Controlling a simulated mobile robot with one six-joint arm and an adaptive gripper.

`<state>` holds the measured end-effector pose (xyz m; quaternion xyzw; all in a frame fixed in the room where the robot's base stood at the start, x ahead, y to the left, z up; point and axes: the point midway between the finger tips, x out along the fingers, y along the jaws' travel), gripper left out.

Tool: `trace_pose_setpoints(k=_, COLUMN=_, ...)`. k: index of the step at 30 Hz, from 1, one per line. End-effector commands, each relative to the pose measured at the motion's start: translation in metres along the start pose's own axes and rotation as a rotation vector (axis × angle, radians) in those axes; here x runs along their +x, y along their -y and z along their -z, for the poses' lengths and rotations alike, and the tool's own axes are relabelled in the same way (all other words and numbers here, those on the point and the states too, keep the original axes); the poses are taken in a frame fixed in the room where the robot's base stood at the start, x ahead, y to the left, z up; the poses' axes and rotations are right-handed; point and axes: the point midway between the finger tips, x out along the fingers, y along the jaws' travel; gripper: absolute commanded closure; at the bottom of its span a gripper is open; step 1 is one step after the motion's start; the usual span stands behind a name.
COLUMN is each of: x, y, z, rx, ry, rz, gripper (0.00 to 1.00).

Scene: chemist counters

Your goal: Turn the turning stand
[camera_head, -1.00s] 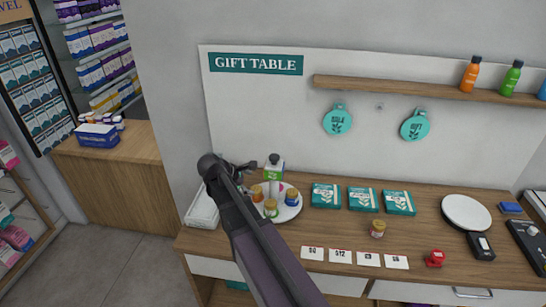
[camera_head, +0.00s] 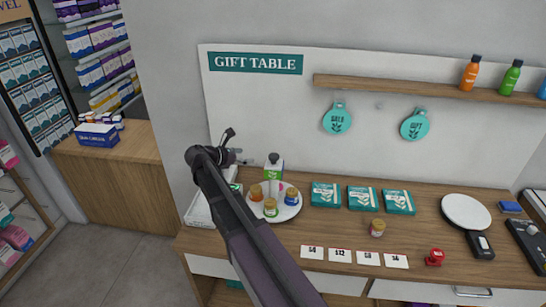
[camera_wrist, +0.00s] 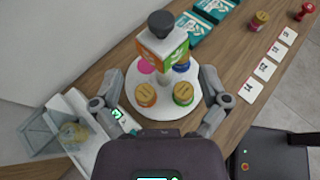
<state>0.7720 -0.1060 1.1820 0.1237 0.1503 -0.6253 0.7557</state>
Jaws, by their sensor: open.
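The turning stand is a round white plate (camera_head: 284,212) at the left of the counter, with a post carrying a green, orange and white block with a dark grey top (camera_head: 274,167). Several small jars with tan lids stand on the plate, among them an orange one (camera_head: 256,192), a green one (camera_head: 270,208) and a blue one (camera_head: 291,197). In the wrist view the plate (camera_wrist: 163,115) lies below my gripper (camera_wrist: 163,84). Its fingers are spread wide on either side of the plate in the picture, with nothing held. In the head view my arm partly hides the gripper.
Teal boxes (camera_head: 326,195), a jar (camera_head: 377,227), price cards (camera_head: 312,252) and a red stamp (camera_head: 435,258) lie to the right. The gift-table wall panel (camera_head: 260,120) rises behind.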

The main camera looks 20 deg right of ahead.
Motion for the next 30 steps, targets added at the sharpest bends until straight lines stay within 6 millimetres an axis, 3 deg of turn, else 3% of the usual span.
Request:
trace_pose_setpoints(k=8, x=0.017, y=0.0, z=0.002, rx=0.001, ry=-0.001, rz=0.0, gripper=0.05)
trace_pose_setpoints(k=30, x=0.121, y=-0.001, z=0.002, rx=0.001, ry=-0.001, rz=0.0, gripper=0.05)
